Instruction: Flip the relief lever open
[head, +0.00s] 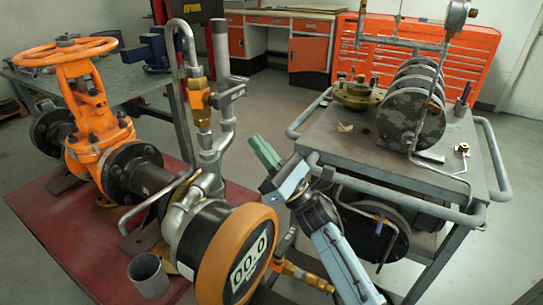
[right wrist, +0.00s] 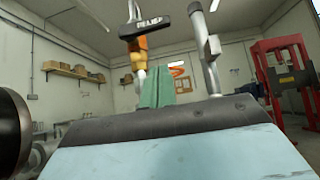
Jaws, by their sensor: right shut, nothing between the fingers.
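The relief lever (head: 231,94) is a grey handle on a brass and orange valve (head: 198,100), which stands on the upright pipework. It points out to the right in the head view. In the right wrist view the dark lever (right wrist: 147,26), marked RELIEF, lies nearly level above the fingertips. My right gripper (head: 265,153) is below and to the right of the lever, apart from it. Its green fingers (right wrist: 157,88) are shut together with nothing between them. My left gripper is not in view.
A digital gauge (head: 248,262) with an orange rim reads 00.0 in front of the pipes. An orange gate valve (head: 97,140) with a handwheel is at left. A grey cart (head: 465,155) with flanges stands at right. An upright pipe (right wrist: 208,60) is close beside the lever.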

